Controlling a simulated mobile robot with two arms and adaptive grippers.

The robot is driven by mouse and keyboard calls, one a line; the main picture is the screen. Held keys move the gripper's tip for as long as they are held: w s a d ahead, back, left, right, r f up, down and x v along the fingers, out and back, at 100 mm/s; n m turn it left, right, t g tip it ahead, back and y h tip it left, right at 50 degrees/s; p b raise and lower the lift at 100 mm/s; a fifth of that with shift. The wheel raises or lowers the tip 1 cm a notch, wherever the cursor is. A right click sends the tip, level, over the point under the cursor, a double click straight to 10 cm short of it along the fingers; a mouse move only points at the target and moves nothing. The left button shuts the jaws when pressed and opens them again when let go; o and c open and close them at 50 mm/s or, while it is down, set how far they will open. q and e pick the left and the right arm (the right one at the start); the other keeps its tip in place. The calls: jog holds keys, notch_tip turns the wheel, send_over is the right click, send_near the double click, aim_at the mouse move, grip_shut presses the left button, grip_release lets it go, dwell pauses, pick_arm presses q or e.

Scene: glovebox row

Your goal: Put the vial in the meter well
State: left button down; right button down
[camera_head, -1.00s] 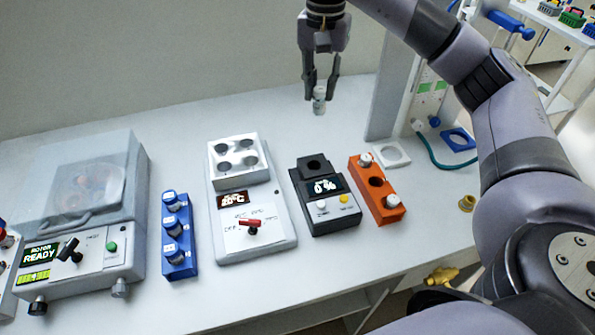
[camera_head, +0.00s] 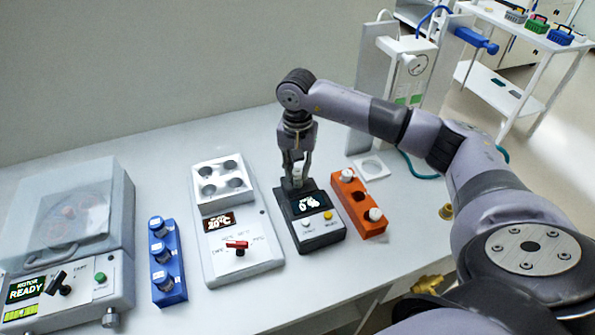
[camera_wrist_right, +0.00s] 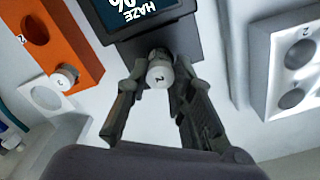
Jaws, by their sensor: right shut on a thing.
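The vial (camera_wrist_right: 160,74) has a white cap marked 2 and sits between the fingers of my right gripper (camera_head: 296,180). The right gripper is shut on it and points down at the back part of the dark meter (camera_head: 318,232), where the well is. The meter has a lit display and also shows at the top of the right wrist view (camera_wrist_right: 180,28). The vial's lower end and the well are hidden by the fingers and cap, so I cannot tell how deep the vial is. My left gripper is not in view.
Right of the meter is an orange rack (camera_head: 340,187) with two white-capped vials and an empty middle hole. Left are a heater block (camera_head: 237,262) with a red switch, a blue rack (camera_head: 171,291) of vials and a centrifuge (camera_head: 121,240). A white square ring (camera_head: 380,172) lies behind the orange rack.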

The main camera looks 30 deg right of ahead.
jog(key=shift+f, duration=1.05)
jog(key=shift+f, duration=0.1)
jog(key=c, duration=1.4)
grip_release()
